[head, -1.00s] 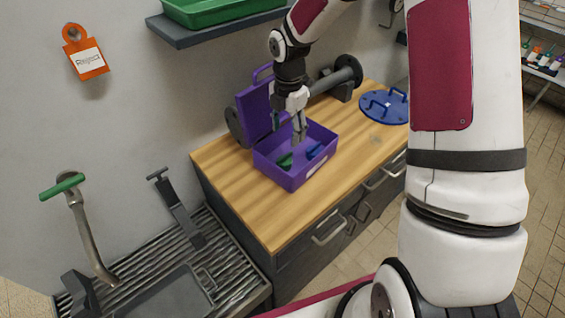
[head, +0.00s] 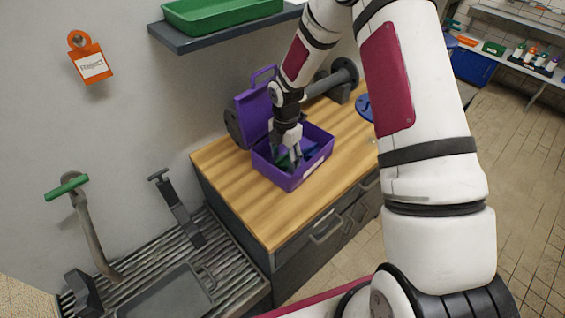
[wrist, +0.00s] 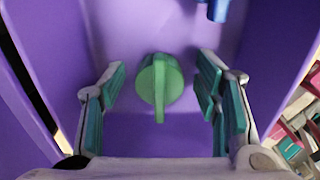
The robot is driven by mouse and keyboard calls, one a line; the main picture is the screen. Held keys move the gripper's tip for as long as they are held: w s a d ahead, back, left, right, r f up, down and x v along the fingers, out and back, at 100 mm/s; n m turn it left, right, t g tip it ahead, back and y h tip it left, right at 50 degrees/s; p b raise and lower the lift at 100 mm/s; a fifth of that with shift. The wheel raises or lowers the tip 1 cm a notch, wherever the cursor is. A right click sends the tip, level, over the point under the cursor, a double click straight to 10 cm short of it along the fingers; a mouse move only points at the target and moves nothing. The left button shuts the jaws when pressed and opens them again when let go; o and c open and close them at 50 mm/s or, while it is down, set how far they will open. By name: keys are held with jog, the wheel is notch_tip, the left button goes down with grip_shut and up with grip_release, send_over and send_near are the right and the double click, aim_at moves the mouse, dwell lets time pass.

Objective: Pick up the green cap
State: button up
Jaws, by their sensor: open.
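The green cap (wrist: 158,82) lies on the floor of the purple box (wrist: 240,125), and its raised grip ridge points toward my gripper in the wrist view. My gripper (wrist: 160,88) is open, with one finger on each side of the cap and a visible gap at both sides. In the head view my gripper (head: 287,162) reaches down into the open purple box (head: 292,180), and the green cap (head: 283,161) is mostly hidden by the fingers.
A blue item (wrist: 218,10) lies in the same box, beyond the cap. The box's lid (head: 256,112) stands open at the back. The box is on a wooden counter (head: 235,190), with a dark pipe piece (head: 325,87) behind it. A shelf with a green tray (head: 222,12) hangs above.

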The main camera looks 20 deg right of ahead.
jog(key=c, duration=1.2)
jog(key=shift+o, duration=0.2)
